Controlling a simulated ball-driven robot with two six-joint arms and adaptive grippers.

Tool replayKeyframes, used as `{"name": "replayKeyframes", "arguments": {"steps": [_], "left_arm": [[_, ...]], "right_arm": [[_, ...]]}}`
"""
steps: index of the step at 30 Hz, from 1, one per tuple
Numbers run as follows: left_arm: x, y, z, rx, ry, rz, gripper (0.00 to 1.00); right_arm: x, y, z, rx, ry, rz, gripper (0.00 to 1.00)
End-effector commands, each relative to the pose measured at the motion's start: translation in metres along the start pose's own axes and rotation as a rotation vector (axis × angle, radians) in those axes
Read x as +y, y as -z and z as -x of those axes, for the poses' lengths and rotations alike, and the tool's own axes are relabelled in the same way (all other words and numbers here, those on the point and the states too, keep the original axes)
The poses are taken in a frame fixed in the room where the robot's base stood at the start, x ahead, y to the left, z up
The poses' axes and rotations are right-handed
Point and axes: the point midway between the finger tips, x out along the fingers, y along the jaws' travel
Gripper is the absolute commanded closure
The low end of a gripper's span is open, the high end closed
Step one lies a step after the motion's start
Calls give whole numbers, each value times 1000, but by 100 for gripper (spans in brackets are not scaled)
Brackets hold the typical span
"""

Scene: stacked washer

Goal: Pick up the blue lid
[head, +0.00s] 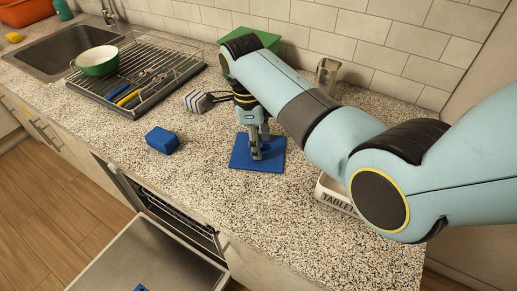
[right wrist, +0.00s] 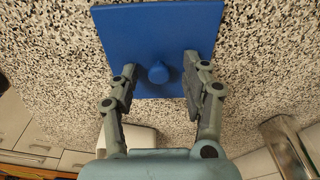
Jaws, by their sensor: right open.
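The blue lid (head: 270,153) lies flat on the speckled counter, a square plate seen below my right gripper. In the right wrist view the lid (right wrist: 155,28) shows a round knob (right wrist: 158,72) near its centre. My right gripper (head: 257,155) is directly over the lid, its fingers pointing down. In the right wrist view the open fingers (right wrist: 160,82) stand on either side of the knob, with a gap on both sides. Whether the fingertips touch the lid is unclear. My left gripper is not in view.
A blue block (head: 162,140) lies left of the lid. A dish rack (head: 175,80) with a green bowl (head: 97,61) stands by the sink. The dishwasher door (head: 150,255) hangs open below.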

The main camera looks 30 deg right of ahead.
Motion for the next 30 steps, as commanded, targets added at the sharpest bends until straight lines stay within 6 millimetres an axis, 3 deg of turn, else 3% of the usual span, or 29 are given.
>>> {"name": "replayKeyframes", "arguments": {"steps": [2, 13, 23, 30], "left_arm": [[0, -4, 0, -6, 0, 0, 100], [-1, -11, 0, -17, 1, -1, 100], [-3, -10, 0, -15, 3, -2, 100], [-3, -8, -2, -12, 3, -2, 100]], "right_arm": [[0, 0, 0, 0, 0, 0, 53], [0, 0, 0, 0, -1, 1, 100], [0, 0, 2, 0, 0, 1, 100], [-1, 2, 25, -3, 2, 1, 100]]}}
